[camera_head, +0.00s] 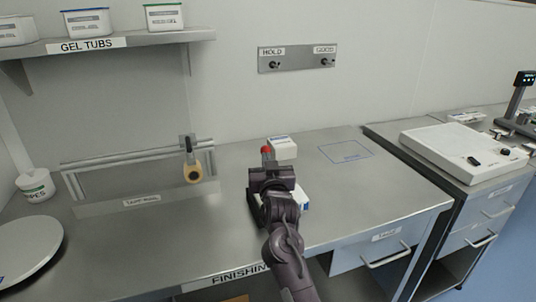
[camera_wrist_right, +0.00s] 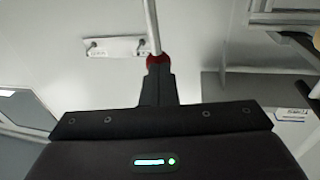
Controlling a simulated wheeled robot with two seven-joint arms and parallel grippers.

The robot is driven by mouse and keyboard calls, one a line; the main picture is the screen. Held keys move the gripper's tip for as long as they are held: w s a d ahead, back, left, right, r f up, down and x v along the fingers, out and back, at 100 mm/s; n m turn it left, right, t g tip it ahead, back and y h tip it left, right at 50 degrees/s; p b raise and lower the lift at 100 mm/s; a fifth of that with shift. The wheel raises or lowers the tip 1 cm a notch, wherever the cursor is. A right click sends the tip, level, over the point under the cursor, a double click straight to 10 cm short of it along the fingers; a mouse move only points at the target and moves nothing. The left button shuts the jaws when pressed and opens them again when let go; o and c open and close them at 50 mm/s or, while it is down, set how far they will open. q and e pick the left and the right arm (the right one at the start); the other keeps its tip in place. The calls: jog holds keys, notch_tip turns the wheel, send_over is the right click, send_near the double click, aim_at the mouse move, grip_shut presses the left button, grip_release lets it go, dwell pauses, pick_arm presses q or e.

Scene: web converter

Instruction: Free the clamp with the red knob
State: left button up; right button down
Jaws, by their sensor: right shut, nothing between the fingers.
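The red knob (camera_head: 266,150) shows just beyond the tip of my right gripper (camera_head: 268,161) in the head view. In the right wrist view, which is upside down, the red knob (camera_wrist_right: 157,60) sits at the end of a thin metal rod (camera_wrist_right: 152,25). The fingers of my right gripper (camera_wrist_right: 157,88) are shut, empty, and lie right at the knob; I cannot tell whether they touch it. The clamp's body is hidden, behind my gripper and arm in the head view. My left gripper is not in view.
A metal rail frame (camera_head: 120,159) with a tan roll (camera_head: 194,173) stands left on the steel bench (camera_head: 185,235). A white box (camera_head: 282,147) is behind my gripper; another (camera_head: 303,198) is partly hidden at its right. The blue-outlined area (camera_head: 346,151) is empty.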

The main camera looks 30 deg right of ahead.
aim_at(262, 148)
jog(key=w+r+g+p, duration=0.1)
jog(key=p, duration=0.2)
jog(key=w+r+g+y+p, duration=0.1)
jog(key=p, duration=0.3)
jog(key=w+d+r+n+g+y+p, duration=0.1)
jog(key=w+g+p, duration=0.1)
jog(key=p, duration=0.2)
jog(key=shift+r, duration=0.35)
jog(key=w+a+x, duration=0.1)
jog(key=x, duration=0.7)
jog(key=shift+r, duration=0.3)
jog(key=shift+w+a, duration=0.1)
jog(key=shift+a, duration=0.05)
